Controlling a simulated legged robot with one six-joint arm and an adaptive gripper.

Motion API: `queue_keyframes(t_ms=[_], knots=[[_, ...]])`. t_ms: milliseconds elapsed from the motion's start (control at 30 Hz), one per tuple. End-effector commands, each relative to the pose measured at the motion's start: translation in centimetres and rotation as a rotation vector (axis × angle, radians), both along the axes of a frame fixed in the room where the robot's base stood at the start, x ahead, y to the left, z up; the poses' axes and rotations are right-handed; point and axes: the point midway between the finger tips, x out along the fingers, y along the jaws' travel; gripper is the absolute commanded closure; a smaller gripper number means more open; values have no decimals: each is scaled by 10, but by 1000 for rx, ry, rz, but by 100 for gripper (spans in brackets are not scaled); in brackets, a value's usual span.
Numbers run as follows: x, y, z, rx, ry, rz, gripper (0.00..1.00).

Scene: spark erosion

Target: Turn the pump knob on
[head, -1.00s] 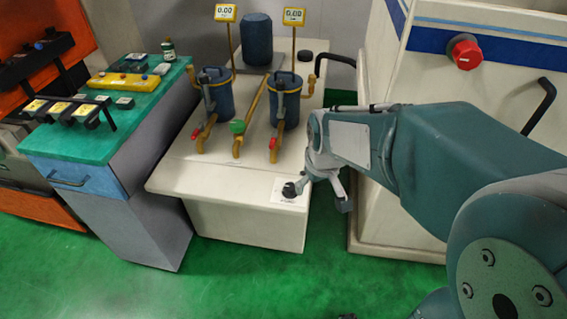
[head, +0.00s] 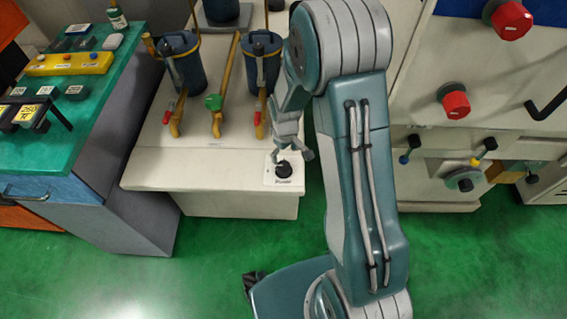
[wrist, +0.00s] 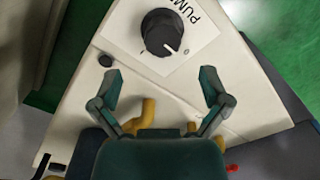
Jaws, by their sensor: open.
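The pump knob (head: 284,169) is a black round knob on a white label plate, near the front right corner of the white pump unit (head: 200,195). In the wrist view the knob (wrist: 162,33) has a white pointer line, and the label beside it begins "PUM". My gripper (head: 292,152) is just behind and above the knob in the head view. In the wrist view my gripper (wrist: 160,85) is open, its two fingers spread wide with nothing between them. The knob lies beyond the fingertips, roughly centred between them and apart from both.
A green-topped cabinet (head: 95,95) is at left. A white machine with red knobs (head: 455,102) is at right. Green floor lies in front.

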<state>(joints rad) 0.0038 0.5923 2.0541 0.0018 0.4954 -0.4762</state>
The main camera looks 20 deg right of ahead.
Motion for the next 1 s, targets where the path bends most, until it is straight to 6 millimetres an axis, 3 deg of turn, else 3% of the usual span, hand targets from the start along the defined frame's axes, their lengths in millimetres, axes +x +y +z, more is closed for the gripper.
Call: queue_keyframes(t_ms=[100,333,767,933,967,1000], knots=[[-1,1,-24,-1,4,1,4],[-1,1,-59,-1,2,1,4],[0,1,-70,0,-1,0,4],[0,1,-69,-1,0,0,80],[0,1,-70,-1,0,0,86],[0,1,-70,-1,0,0,86]])
